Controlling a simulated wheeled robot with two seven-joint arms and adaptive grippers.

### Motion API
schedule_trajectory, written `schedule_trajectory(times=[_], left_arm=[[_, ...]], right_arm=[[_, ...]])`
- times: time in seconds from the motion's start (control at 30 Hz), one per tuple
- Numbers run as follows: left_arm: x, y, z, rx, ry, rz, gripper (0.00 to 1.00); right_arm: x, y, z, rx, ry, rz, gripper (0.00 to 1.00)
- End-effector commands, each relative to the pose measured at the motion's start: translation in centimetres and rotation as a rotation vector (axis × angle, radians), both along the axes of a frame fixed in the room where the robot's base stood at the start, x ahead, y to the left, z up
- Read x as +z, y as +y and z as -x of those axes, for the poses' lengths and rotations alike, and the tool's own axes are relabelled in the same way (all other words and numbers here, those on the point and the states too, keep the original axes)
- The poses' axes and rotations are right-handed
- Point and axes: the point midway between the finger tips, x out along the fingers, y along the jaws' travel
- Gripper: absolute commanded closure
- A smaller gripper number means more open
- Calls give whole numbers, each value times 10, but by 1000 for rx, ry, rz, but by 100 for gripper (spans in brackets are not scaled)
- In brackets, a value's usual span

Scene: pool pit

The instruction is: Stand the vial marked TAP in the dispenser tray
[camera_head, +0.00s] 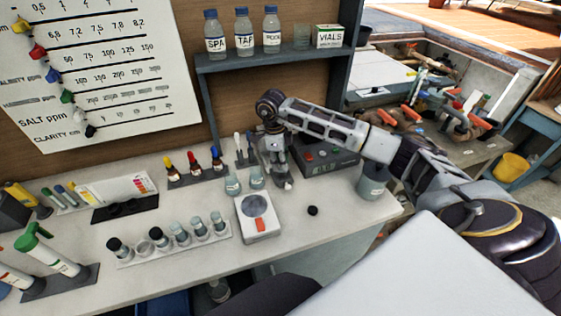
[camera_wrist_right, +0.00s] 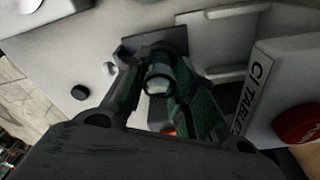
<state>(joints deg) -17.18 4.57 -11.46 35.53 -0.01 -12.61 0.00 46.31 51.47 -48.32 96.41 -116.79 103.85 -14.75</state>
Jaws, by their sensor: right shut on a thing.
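My left gripper is not in view.
A box marked CI TABLE (camera_wrist_right: 262,95) stands close beside the right gripper. A loose black cap (camera_head: 312,211) lies on clear bench. A TAP bottle (camera_head: 244,42) stands on the shelf.

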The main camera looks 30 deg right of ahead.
Motion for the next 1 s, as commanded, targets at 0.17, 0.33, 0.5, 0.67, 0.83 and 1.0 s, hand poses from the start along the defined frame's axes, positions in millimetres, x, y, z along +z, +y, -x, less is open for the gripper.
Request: schedule_trajectory(times=[0.17, 0.33, 0.5, 0.67, 0.83, 1.0], left_arm=[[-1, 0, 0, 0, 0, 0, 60], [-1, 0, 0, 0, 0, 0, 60], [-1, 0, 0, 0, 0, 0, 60], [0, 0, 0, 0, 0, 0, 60], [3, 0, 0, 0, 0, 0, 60], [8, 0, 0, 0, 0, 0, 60]], right_arm=[[-1, 0, 0, 0, 0, 0, 70], [-1, 0, 0, 0, 0, 0, 49], [-1, 0, 0, 0, 0, 0, 49], [0, 0, 0, 0, 0, 0, 49], [5, 0, 0, 0, 0, 0, 49], [14, 0, 0, 0, -1, 0, 49]])
